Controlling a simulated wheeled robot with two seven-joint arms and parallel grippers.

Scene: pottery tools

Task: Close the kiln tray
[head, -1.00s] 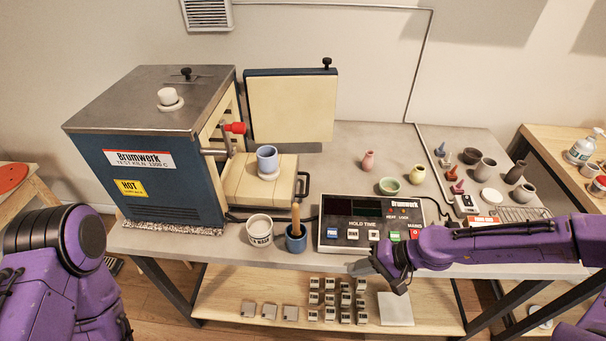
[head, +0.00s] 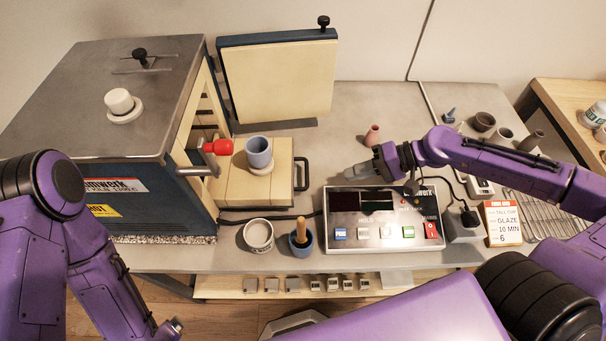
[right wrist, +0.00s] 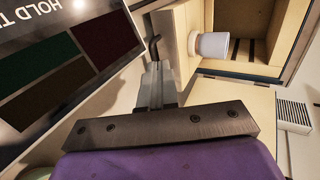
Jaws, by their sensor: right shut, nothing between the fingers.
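The kiln tray (head: 240,195) is a cream slab sticking out of the right side of the blue kiln (head: 160,185). Its black handle (head: 303,174) is on the tray's right end. A blue-grey cup (head: 259,152) stands upright on a pale disc on the tray. My right gripper (head: 352,174) is shut and empty, right of the handle with a gap. In the right wrist view, the shut fingers (right wrist: 155,72) point toward the handle (right wrist: 153,48), and the cup (right wrist: 212,45) is beyond. My left arm is at lower left; only a small grey end (head: 172,327) shows, its jaws unclear.
The kiln door (head: 275,85) stands open behind the tray. A red knob (head: 222,147) sticks out above the tray. A white tub (head: 258,235) and a blue pot with a wooden handle (head: 301,240) stand in front. The control panel (head: 345,231) lies below my right gripper.

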